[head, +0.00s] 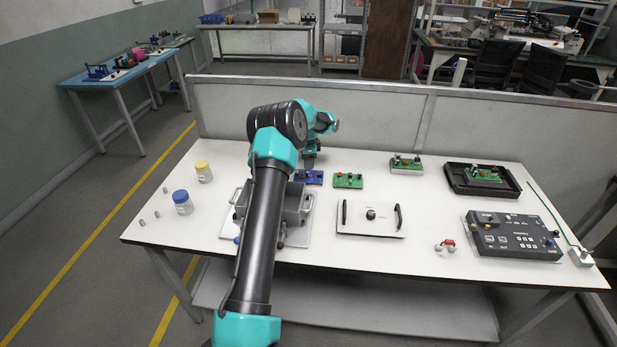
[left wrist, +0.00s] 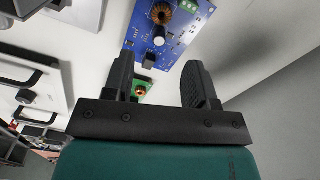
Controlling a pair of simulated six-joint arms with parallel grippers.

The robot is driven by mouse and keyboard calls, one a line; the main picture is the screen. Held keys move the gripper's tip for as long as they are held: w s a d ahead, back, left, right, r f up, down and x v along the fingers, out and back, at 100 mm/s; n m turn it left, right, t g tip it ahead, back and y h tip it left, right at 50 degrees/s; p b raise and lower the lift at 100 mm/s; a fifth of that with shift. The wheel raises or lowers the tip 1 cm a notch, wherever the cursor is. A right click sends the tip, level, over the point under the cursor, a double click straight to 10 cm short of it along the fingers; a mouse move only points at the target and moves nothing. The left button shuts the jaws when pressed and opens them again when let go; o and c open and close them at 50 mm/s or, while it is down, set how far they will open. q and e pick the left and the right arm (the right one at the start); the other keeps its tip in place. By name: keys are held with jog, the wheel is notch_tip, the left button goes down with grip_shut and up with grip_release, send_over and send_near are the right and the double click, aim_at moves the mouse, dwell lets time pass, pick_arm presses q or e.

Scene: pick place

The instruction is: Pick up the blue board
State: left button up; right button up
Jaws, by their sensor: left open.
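My left gripper (head: 310,162) is above and beside the board, pointing down. In the left wrist view the two dark fingers (left wrist: 157,64) are apart, with the board beyond their tips and nothing held between them. My right gripper is not in view.
A green board (head: 348,181) lies just right of the blue one, another (head: 405,163) farther right. A grey bin (head: 297,203) stands left. A white panel with handles (head: 370,228), a black tray (head: 456,184) and a control box (head: 512,240) occupy the right. Jars (head: 182,205) stand left.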

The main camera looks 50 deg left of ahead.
aim_at(307, 173)
pick_arm(q)
jog(key=shift+f, duration=0.25)
jog(key=shift+s+f, duration=0.1)
jog(key=shift+f, duration=2.4)
jog(key=shift+c, duration=0.5)
grip_shut()
